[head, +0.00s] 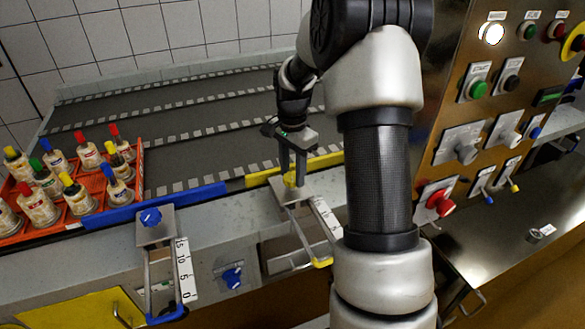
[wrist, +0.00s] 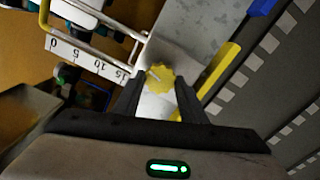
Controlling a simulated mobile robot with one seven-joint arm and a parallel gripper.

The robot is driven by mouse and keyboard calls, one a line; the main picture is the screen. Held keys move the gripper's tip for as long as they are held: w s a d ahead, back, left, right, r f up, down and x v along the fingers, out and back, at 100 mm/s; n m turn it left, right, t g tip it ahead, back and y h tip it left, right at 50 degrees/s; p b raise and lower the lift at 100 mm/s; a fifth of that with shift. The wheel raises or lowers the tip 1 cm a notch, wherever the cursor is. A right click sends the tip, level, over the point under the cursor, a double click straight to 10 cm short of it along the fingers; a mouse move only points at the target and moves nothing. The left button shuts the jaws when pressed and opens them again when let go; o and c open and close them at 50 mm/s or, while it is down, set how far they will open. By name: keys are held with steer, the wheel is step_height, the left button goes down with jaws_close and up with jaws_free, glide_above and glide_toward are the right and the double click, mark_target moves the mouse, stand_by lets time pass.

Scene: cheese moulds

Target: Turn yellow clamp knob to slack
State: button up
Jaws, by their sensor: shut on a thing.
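The yellow clamp knob (head: 291,179) sits on a grey metal clamp plate (head: 284,191) at the conveyor's near edge. In the wrist view the knob (wrist: 160,78) is a scalloped yellow disc with a pale line on its top. My gripper (head: 293,172) reaches down from above, with its two fingers on either side of the knob. In the wrist view the fingers (wrist: 158,98) are closed on the knob. A white scale (head: 326,218) and a bent metal bracket with a yellow end (head: 322,262) belong to this clamp.
A blue clamp knob (head: 150,217) with its own scale (head: 185,270) stands to the left. An orange crate (head: 50,232) of several bottles is at the far left. A control panel (head: 490,120) is on the right. The dark conveyor (head: 200,120) behind is clear.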

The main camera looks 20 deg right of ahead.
mark_target(291, 176)
steer(key=n+p, duration=0.2)
steer(key=n, duration=0.3)
steer(key=shift+r+n+p, duration=0.15)
steer(key=shift+n+p, duration=0.15)
steer(key=n+p, duration=0.2)
steer(key=n, duration=0.3)
steer(key=shift+n, duration=0.3)
steer(key=n+p, duration=0.1)
steer(key=n, duration=0.4)
steer(key=shift+a+p, duration=0.1)
steer(key=shift+p, duration=0.3)
steer(key=shift+n+p, duration=0.75)
steer(key=shift+n, duration=1.65)
steer(key=o, duration=1.1)
steer(key=shift+c, duration=0.2)
step_height(291, 176, up, 17)
steer(key=p, duration=0.2)
